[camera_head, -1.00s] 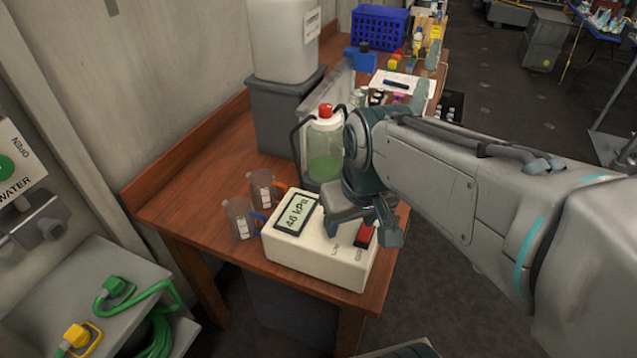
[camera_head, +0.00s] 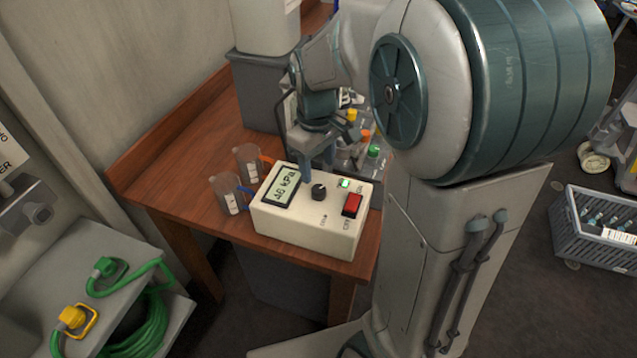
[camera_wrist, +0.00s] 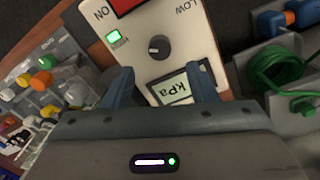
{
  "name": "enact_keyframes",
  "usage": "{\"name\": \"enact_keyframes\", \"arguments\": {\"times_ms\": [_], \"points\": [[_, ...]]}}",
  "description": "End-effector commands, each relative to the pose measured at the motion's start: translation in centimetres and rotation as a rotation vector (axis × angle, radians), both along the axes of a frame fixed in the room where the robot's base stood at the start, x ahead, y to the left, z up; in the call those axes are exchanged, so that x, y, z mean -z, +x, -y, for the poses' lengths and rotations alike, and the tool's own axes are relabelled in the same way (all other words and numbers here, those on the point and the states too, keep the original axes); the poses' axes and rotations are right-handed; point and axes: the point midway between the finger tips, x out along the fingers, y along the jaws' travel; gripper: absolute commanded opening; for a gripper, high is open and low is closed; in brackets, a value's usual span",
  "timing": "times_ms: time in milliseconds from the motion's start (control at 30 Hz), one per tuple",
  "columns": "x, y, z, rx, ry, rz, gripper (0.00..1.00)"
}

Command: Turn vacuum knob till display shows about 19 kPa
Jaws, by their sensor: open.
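The white vacuum unit (camera_head: 310,225) stands on the wooden table's near end. Its black knob (camera_head: 319,192) is uncovered, and it also shows in the wrist view (camera_wrist: 159,46). The display (camera_head: 281,186) seems to read 46 kPa; its digits are small in the head view and partly hidden by a finger in the wrist view. My gripper (camera_head: 306,168) is above the unit's back edge, behind the knob. In the wrist view my gripper (camera_wrist: 163,86) is open and empty, its fingers apart over the display side, with the knob beyond the tips, not between them.
A red switch (camera_head: 351,204) and a lit green lamp (camera_head: 344,184) sit to the right of the knob. Two clear beakers (camera_head: 230,192) stand left of the unit. A grey bin (camera_head: 262,90) stands behind on the table (camera_head: 190,150). Several bottles and caps lie close behind my gripper.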

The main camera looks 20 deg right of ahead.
Motion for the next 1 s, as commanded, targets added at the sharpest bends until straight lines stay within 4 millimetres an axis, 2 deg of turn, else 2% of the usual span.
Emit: {"name": "enact_keyframes", "arguments": {"times_ms": [100,333,500,767,800,933,1000], "points": [[2.7,-0.1,0.1,0.000,-0.001,-0.006,0.52],[6.1,0.0,0.1,0.001,0.000,-0.004,0.52],[7.1,0.1,0.2,0.001,0.000,0.000,0.52],[7.2,0.1,0.2,0.001,0.001,0.001,0.52],[7.2,0.1,0.2,0.001,0.001,0.001,0.47],[7.2,0.1,0.2,0.001,0.001,0.001,0.10],[7.2,0.1,0.2,0.001,0.001,0.001,0.07]]}}
